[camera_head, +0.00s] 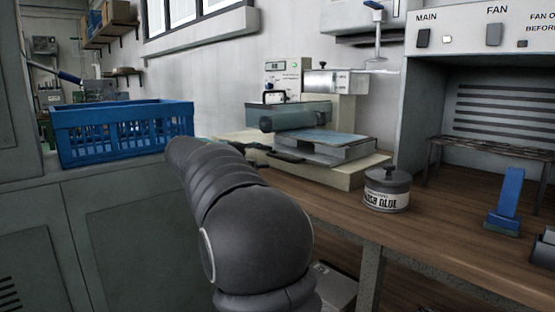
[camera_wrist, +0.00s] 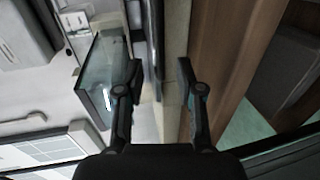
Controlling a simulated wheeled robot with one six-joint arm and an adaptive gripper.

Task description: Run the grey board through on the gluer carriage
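The gluer (camera_head: 315,85) stands on the wooden bench with a glassy guard or roller cover (camera_head: 295,115) at its front. Its carriage (camera_head: 335,153) sticks out to the right of the guard. A flat blue-grey panel, seemingly the grey board (camera_head: 335,138), lies on top of it. My gripper (camera_head: 278,153) is at the carriage's near left side, mostly hidden behind my arm. In the wrist view my gripper (camera_wrist: 161,72) has its two fingers apart, with a dark bar and a pale strip of the machine seen between them. I see no contact with either.
A glue tin (camera_head: 387,190) stands on the bench right of the carriage. A blue-handled tool (camera_head: 507,200) is farther right, before the fan booth (camera_head: 480,95). A blue crate (camera_head: 120,135) sits on the grey cabinet at left. Bare bench (camera_head: 440,215) lies between tin and tool.

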